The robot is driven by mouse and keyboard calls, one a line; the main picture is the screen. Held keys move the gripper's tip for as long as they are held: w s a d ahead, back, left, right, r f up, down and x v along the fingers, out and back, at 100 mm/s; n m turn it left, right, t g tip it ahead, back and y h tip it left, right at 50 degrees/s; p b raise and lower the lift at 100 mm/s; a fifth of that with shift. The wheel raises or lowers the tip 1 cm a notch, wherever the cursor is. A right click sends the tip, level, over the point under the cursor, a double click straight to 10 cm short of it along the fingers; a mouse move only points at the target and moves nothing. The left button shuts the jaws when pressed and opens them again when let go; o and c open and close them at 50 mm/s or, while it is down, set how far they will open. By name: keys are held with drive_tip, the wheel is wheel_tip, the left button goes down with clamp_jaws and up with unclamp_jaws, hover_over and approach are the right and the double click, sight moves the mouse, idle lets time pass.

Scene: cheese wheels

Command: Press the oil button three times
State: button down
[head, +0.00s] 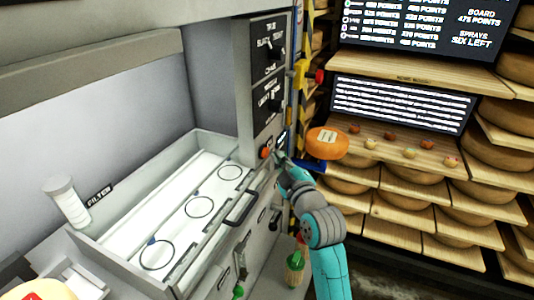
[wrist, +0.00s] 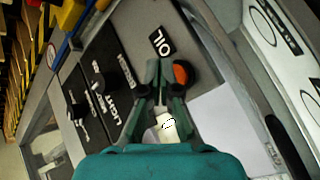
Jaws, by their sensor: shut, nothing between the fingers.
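The OIL label (wrist: 160,42) is on the grey panel just above my fingertips in the wrist view. A round orange button (wrist: 180,74) shows beside the right finger, close to the label. In the head view the orange button (head: 265,153) is low on the machine's column, just left of my gripper (head: 279,157). My gripper (wrist: 162,72) is shut and empty, its tips at or very near the panel. I cannot tell whether they touch it. The fingers hide the panel behind them, and no pressing is visible.
A column with dark knob panels (head: 268,45) rises above the button. An open tray (head: 115,243) with ringed circles is to the left. An orange cheese wheel (head: 326,142) is right of my gripper, before wooden shelves of cheese. A green-capped bottle (head: 295,265) stands below.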

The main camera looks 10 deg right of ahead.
drive_tip(key=shift+d, duration=0.1)
drive_tip(key=s+d, duration=0.1)
drive_tip(key=d, duration=0.1)
drive_tip(key=s+d, duration=0.2)
idle(0.6)
idle(0.4)
drive_tip(key=s+f+m+g+h, duration=0.25)
drive_tip(key=s+f+m, duration=0.45)
drive_tip(key=s+f, duration=1.5)
drive_tip(key=s+a+m+g, duration=0.1)
drive_tip(key=s+m, duration=0.3)
drive_tip(key=s, duration=2.6)
drive_tip(key=shift+a+r, duration=0.25)
drive_tip(key=shift+r, duration=0.15)
